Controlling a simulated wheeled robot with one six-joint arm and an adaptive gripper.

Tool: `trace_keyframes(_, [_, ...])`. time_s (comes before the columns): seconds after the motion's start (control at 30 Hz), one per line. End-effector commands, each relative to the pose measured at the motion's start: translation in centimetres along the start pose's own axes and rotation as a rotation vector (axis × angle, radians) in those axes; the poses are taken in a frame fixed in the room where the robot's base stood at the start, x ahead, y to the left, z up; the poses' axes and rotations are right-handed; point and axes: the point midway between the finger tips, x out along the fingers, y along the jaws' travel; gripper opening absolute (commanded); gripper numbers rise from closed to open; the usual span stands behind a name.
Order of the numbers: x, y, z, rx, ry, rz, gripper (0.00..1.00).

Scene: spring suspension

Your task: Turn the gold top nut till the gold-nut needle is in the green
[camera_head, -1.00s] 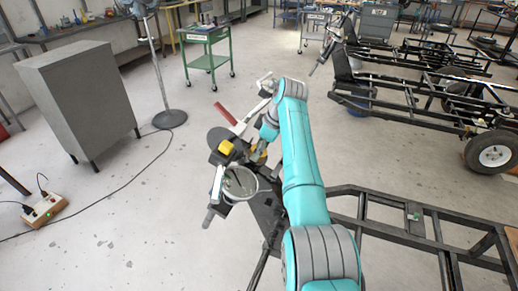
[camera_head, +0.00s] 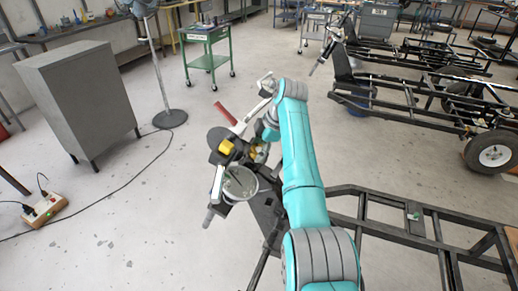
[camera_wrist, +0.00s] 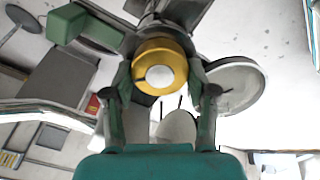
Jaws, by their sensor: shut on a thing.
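The gold nut (camera_wrist: 151,52) is a round gold ring around a pale round rod end in the wrist view. My gripper (camera_wrist: 161,80) has one green finger on each side of the nut and is closed on it. In the head view my gripper is mostly hidden behind my teal arm, near the stand. A round pale gauge (camera_head: 240,184) with a metal rim is on the front of the stand. In the wrist view a round dish-like part (camera_wrist: 236,88) is seen from a slant at the right. No needle or green zone can be read.
The stand carries yellow blocks (camera_head: 227,147) and a red-handled lever (camera_head: 225,113) close to my wrist. A grey cabinet (camera_head: 77,100) stands at left, and a black chassis frame (camera_head: 400,220) lies at right.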

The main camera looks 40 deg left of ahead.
Motion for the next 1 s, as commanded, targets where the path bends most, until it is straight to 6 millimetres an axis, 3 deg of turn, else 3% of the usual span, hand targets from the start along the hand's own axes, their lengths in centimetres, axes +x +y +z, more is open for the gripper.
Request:
trace_keyframes(0.6, [0.08,-0.23,0.12,-0.548,-0.001,0.002,0.22])
trace_keyframes(1.0, [0.07,-0.29,0.17,-0.733,-0.001,0.003,0.22])
